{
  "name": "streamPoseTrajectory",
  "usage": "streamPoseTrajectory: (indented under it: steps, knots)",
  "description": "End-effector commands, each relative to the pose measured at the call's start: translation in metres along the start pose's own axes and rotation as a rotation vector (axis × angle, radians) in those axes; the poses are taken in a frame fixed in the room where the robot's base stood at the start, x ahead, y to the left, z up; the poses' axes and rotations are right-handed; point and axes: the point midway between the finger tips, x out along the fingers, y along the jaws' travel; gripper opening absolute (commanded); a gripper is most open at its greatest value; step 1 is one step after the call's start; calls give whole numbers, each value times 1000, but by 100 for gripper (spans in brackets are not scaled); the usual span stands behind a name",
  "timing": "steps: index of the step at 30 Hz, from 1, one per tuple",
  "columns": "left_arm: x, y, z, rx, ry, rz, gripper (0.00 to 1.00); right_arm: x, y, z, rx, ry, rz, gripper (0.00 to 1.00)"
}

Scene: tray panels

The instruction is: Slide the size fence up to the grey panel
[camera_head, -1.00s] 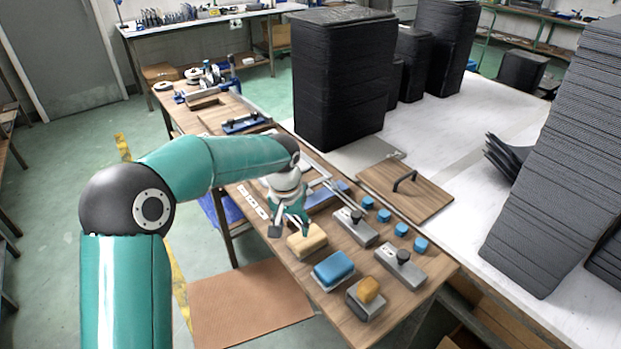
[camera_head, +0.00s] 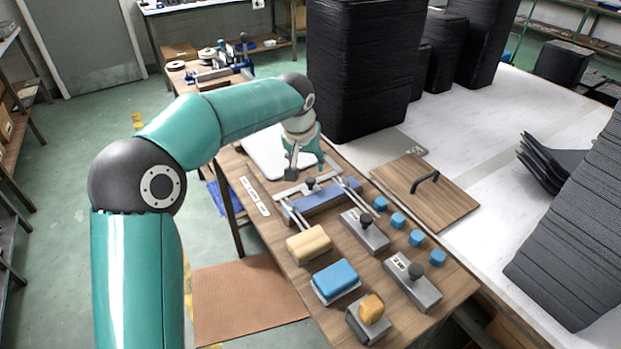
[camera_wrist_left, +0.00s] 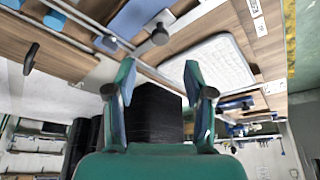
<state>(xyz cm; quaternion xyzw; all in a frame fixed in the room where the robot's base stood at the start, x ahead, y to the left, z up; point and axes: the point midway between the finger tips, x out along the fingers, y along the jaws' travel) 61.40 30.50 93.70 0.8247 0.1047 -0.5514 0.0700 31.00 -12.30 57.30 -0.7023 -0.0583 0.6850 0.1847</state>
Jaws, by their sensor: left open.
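The size fence (camera_head: 292,187) looks like a pale crossbar with a dark knob, lying across two metal rails behind a blue bar (camera_head: 325,203). It also shows in the wrist view (camera_wrist_left: 181,22), with its knob in front of the blue bar. The light grey panel (camera_head: 262,160) lies flat on the bench beyond the fence, partly hidden by my arm; it also shows in the wrist view (camera_wrist_left: 222,62). A gap seems to separate panel and fence. My left gripper (camera_head: 305,171) is open and empty above the bench near the knob. My right gripper is not in view.
A yellow block (camera_head: 309,244), a blue block (camera_head: 336,279) and grey holders with black knobs (camera_head: 365,230) stand on the near bench. Several small blue pieces (camera_head: 397,220) line the right side. A wooden board with a handle (camera_head: 440,203) and tall black stacks (camera_head: 362,75) are beyond.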

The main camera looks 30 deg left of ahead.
Motion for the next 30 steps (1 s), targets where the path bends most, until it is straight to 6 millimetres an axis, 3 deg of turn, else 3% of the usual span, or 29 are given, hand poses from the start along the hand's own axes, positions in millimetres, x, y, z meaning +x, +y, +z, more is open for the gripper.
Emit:
streamPoseTrajectory:
  steps: [6,12,18,26,30]
  knots:
    - [48,0,1,1,-4,-1,53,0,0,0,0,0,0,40]
    - [76,0,0,1,-2,-1,53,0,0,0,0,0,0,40]
    - [88,0,0,0,-1,0,53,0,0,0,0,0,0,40]
    - [88,0,0,0,0,0,53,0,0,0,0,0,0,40]
    - [88,0,0,0,0,0,31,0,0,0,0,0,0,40]
